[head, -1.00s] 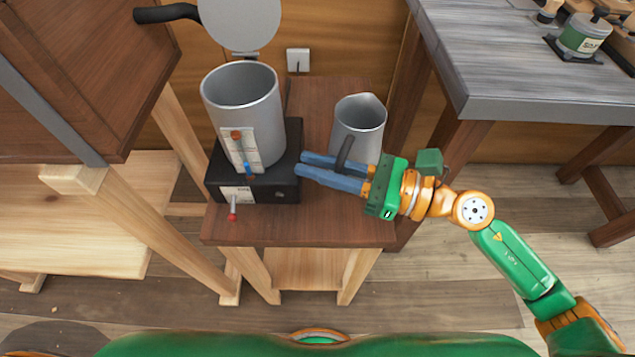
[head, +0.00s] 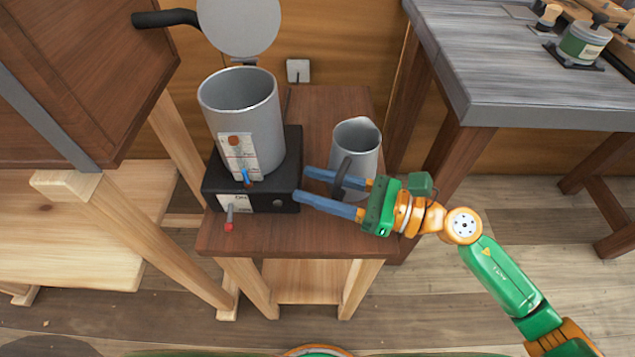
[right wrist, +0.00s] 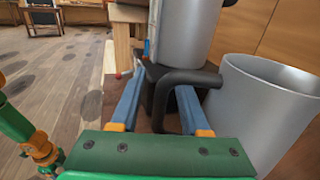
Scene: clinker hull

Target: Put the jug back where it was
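The grey metal jug (head: 362,138) stands upright on the small brown wooden table (head: 325,235), to the right of the black heater unit. Its dark handle (head: 341,177) faces my right gripper. My right gripper (head: 301,184) is open, its two blue fingers spread with a gap on either side of the handle. In the right wrist view the jug (right wrist: 265,110) is at the right, and its black handle (right wrist: 160,98) lies between the open fingers (right wrist: 158,85). My left gripper is not in view.
The black heater unit (head: 220,188), with a red-tipped lever, carries a large open metal pot (head: 245,115) close to the fingertips. Its round lid (head: 238,22) is raised behind. A grey-topped workbench (head: 510,70) stands at the right. A wooden bench stands at the left.

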